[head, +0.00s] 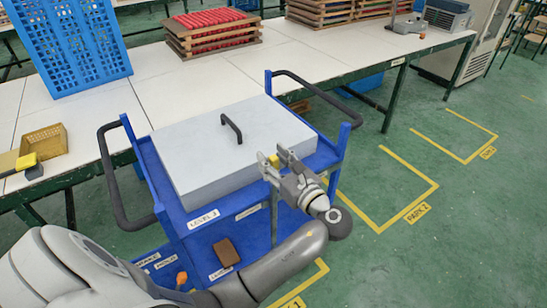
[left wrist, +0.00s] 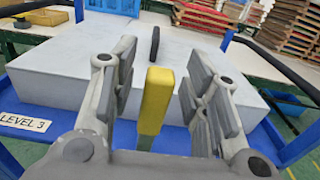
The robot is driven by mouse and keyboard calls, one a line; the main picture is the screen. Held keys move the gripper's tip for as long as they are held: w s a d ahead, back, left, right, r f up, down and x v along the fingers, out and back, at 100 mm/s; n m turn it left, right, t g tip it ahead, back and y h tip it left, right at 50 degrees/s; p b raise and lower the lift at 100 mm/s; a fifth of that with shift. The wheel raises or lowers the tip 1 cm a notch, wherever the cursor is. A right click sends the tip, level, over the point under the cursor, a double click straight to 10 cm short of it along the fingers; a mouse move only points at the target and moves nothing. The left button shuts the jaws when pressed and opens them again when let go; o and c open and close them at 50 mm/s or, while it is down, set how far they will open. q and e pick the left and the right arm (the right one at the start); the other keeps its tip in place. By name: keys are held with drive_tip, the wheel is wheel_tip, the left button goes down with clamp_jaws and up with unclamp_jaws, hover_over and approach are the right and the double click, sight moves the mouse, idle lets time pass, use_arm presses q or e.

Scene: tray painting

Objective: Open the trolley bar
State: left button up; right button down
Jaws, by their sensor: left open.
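The blue trolley (head: 205,245) stands against the white table, with a large grey lidded box on its top level. A yellow upright bar end (head: 273,160) shows at the trolley's front right, beside the box. In the left wrist view the yellow bar (left wrist: 157,98) stands upright between my fingers, with gaps on both sides. My left gripper (head: 279,161) is open around it, and it also shows in the left wrist view (left wrist: 161,75). The bar's lower end is hidden by the gripper. My right gripper is not in view.
The grey box (head: 190,150) with its black handle (head: 231,128) lies close to the gripper. Dark curved trolley handles rise at left (head: 108,180) and right (head: 315,92). A blue crate (head: 75,45) stands on the white table (head: 215,65).

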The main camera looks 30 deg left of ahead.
use_arm(q)
drive_tip(key=shift+a, duration=0.15)
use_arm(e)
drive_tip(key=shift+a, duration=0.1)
use_arm(q)
drive_tip(key=shift+c, duration=0.5)
clamp_jaws()
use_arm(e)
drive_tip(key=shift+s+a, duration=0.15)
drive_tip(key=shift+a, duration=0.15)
